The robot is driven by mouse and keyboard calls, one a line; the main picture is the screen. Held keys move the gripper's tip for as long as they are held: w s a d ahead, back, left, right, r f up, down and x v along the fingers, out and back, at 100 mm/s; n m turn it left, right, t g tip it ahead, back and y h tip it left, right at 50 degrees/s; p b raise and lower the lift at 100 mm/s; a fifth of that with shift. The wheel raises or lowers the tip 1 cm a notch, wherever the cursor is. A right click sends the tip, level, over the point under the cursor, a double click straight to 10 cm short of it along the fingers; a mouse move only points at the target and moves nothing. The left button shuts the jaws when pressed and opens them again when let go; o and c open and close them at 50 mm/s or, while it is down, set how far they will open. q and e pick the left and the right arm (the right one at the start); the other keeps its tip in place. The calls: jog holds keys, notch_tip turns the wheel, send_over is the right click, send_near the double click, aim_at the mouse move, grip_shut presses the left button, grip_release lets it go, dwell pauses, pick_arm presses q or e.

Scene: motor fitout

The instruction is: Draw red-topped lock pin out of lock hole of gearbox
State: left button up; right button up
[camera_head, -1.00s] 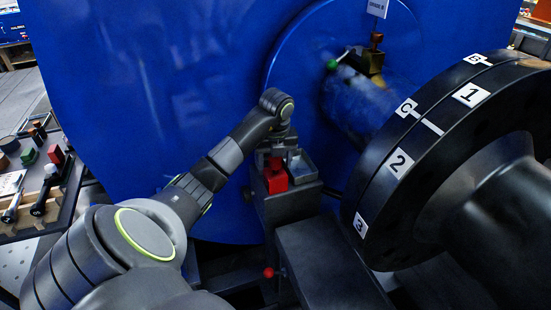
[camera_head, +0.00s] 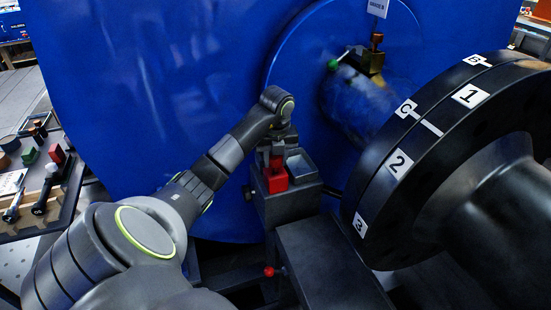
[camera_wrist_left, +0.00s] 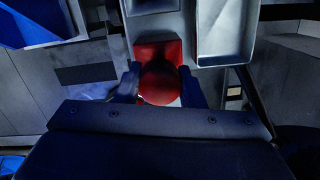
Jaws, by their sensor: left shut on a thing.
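In the left wrist view a round red top (camera_wrist_left: 160,84), which I take to be the lock pin's, sits between the two fingers of my left gripper (camera_wrist_left: 160,90). The fingers are closed on its sides. A red block (camera_wrist_left: 158,48) shows just behind it; in the head view the red block (camera_head: 275,178) is below my left gripper (camera_head: 273,150), at the dark housing (camera_head: 290,208) that I take to be the gearbox. The pin's shank and the lock hole are hidden. My right gripper is not in view.
A small grey tray (camera_head: 301,168) is right beside the red block. A red knob (camera_head: 269,272) sticks out lower on the left. The large black numbered flange (camera_head: 400,160) is close on the right, and the blue motor body (camera_head: 150,90) stands behind.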

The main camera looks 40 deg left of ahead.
pick_arm(q)
jog(key=shift+r+p, duration=1.9)
jog(key=shift+r, duration=0.95)
jog(key=shift+f, duration=0.1)
